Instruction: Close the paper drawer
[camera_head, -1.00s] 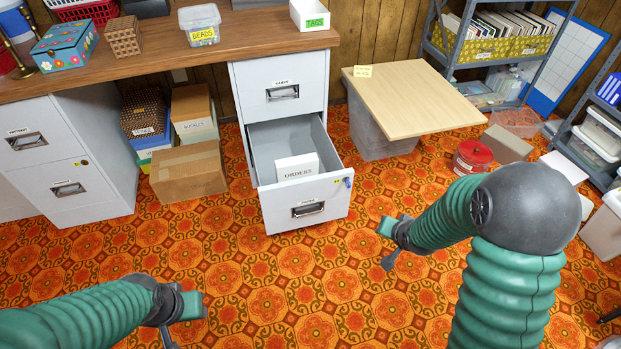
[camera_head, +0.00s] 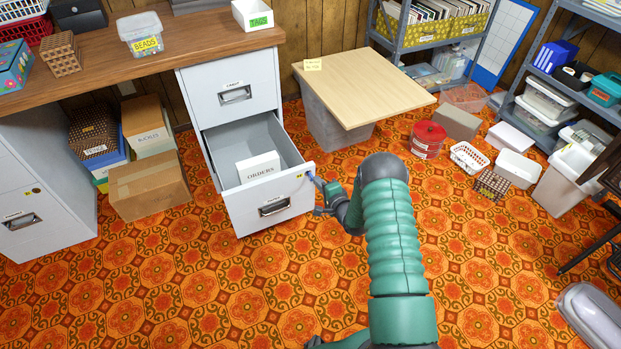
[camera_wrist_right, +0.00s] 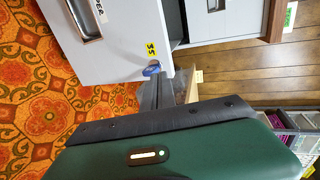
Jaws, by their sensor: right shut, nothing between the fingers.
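The lower drawer (camera_head: 268,208) of the grey filing cabinet (camera_head: 240,120) stands pulled out, with a white box marked ORDERS (camera_head: 259,168) inside. My right gripper (camera_head: 320,184) is at the drawer front's right edge, by the blue tag. It is shut and empty; in the wrist view its tip (camera_wrist_right: 156,88) is close below the tag. I cannot tell whether it touches. My left gripper is not in view.
A cardboard box (camera_head: 148,188) sits left of the drawer. A red tin (camera_head: 428,140) and baskets (camera_head: 469,157) lie farther right. The patterned floor before the drawer is clear.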

